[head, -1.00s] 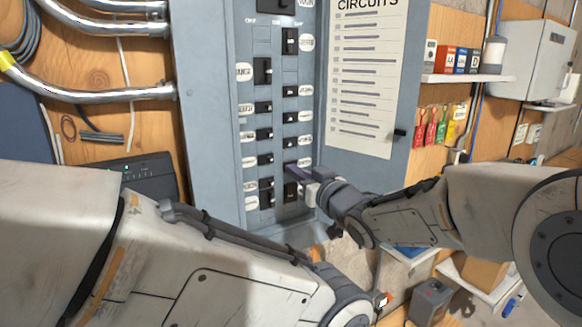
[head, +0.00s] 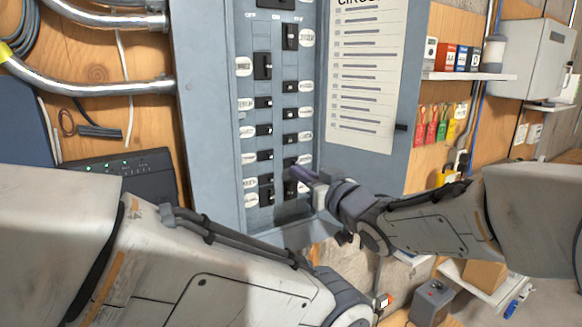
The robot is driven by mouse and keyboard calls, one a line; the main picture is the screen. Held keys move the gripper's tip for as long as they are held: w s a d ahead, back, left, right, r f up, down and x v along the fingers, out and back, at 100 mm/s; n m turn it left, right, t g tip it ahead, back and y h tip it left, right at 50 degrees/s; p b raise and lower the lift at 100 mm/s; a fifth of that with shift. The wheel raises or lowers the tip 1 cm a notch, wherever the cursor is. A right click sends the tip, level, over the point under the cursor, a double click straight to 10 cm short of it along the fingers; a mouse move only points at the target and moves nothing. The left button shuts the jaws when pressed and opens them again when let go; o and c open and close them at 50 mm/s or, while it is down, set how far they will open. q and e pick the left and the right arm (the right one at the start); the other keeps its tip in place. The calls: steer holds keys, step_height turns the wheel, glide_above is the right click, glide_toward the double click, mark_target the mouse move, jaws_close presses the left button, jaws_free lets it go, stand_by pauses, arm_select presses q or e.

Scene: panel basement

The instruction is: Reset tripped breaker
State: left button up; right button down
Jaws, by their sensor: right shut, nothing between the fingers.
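The grey breaker panel (head: 207,120) stands open in the middle of the head view, with two columns of black breakers and white labels. A large breaker (head: 263,66) sits high in the left column, and another (head: 290,36) at the top of the right column. My right gripper (head: 298,174) is shut and empty, its tips at the lower right column. It covers part of the breakers there, and I cannot tell whether it touches one. Which breaker is tripped is too small to tell. My left arm crosses the lower left; its gripper is not visible.
The panel door (head: 366,80) with a circuits chart is open to the right. A shelf (head: 468,77) with small boxes and several hanging coloured tags (head: 432,128) are beyond it. Metal conduits (head: 100,90) and a black router (head: 125,175) are at left.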

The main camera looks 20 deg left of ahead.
arm_select(q)
steer(key=shift+f+b, duration=0.4)
steer(key=shift+f, duration=0.1)
arm_select(e)
steer(key=shift+v, duration=2.05)
steer(key=s+d+f+m+g+h+b, duration=0.1)
steer(key=s+d+f+m+g+h, duration=0.1)
steer(key=s+d+f+h, duration=0.55)
steer(key=s+d+f+m+g+h+b, duration=0.15)
steer(key=d+f, duration=0.35)
steer(key=f, duration=0.6)
arm_select(q)
step_height(320, 180, down, 4)
steer(key=shift+f+b, duration=0.2)
steer(key=shift+b, duration=0.75)
arm_select(e)
steer(key=s+d+f+g+h, duration=0.2)
steer(key=s+d+f+g, duration=0.1)
steer(key=s, duration=0.6)
steer(key=s+d+f+g+h, duration=0.2)
steer(key=s+d+f+g, duration=0.2)
steer(key=s, duration=0.6)
step_height(320, 180, down, 2)
steer(key=shift+d+f, duration=0.1)
steer(key=shift+d, duration=1.15)
steer(key=shift+s+g, duration=0.1)
steer(key=shift+g, duration=0.15)
arm_select(q)
jaws_close()
